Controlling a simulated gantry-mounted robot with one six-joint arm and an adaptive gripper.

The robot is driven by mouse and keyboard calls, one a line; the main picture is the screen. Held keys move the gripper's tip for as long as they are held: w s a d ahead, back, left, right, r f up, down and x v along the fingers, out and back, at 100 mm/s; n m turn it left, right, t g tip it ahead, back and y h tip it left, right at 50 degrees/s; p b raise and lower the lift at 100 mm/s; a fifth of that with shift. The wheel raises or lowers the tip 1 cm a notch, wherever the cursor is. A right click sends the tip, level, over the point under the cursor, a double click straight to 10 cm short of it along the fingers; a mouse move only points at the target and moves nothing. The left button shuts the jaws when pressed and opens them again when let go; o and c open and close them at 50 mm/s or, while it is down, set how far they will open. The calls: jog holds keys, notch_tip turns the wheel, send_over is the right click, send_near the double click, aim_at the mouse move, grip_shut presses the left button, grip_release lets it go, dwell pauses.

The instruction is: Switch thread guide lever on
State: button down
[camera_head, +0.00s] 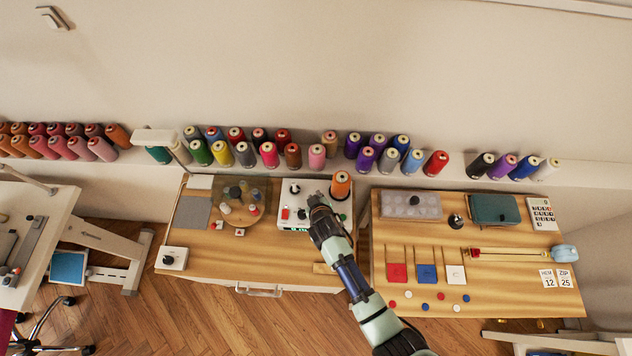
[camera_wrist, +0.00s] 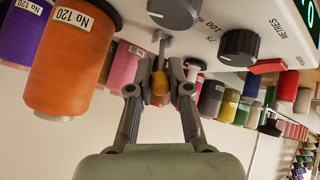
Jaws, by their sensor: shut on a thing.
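The white machine box (camera_head: 291,190) with black dials and a red switch stands at the right of the left wooden table. In the wrist view its panel (camera_wrist: 215,20) fills the top and appears upside down. The thread guide lever (camera_wrist: 161,46) shows as a thin metal stem coming from the panel, with a yellow-orange tip between my fingers. My gripper (camera_wrist: 160,76) is shut on the lever near that tip. In the head view my gripper (camera_head: 315,202) reaches the box from the lower right and hides the lever there.
An orange spool (camera_head: 340,185) stands on the box close to my gripper and also shows large in the wrist view (camera_wrist: 75,60). A wall shelf (camera_head: 455,172) holds many spools behind. The left table's front is mostly clear.

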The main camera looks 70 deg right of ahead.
jog(key=c, duration=1.1)
grip_release()
jog(key=shift+o, duration=0.2)
jog(key=v, duration=1.2)
